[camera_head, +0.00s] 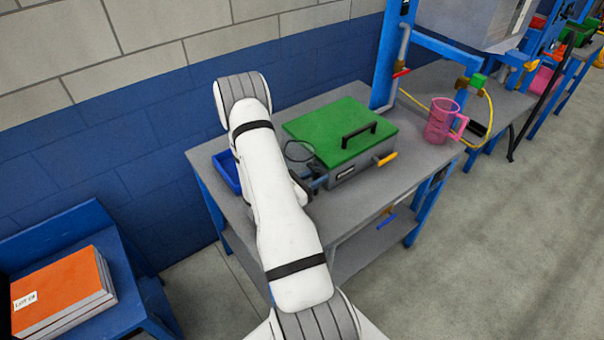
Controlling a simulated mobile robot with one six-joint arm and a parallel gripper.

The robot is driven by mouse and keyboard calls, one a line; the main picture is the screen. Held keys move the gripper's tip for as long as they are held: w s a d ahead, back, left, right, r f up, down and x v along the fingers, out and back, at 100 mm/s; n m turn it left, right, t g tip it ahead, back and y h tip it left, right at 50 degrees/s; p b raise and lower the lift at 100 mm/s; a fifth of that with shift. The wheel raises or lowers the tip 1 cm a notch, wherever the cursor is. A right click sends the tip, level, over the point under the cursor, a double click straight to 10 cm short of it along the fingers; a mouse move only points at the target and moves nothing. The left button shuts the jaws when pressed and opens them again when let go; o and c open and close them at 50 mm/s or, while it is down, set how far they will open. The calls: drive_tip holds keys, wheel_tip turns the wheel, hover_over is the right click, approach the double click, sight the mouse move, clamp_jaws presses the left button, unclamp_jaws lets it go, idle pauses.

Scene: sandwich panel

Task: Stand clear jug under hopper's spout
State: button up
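A thin, see-through round outline (299,151), which looks like the rim of a clear jug, shows just left of the green-lidded box; its body is hard to make out. My gripper (316,184) is at the table beside it, largely hidden by my white arm. I cannot tell whether its fingers are open or shut, or whether they touch the jug. A large grey box (472,22), perhaps the hopper, is at the top right, cut off by the picture edge. Its spout cannot be clearly made out.
The grey table (350,210) bears a box with a green lid (335,130) and yellow-handled tap (386,158), a blue bin (226,172) and a pink jug (440,122). A blue post (388,60) rises behind. The table's front strip is clear.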

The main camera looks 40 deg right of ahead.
clamp_jaws()
idle(0.4)
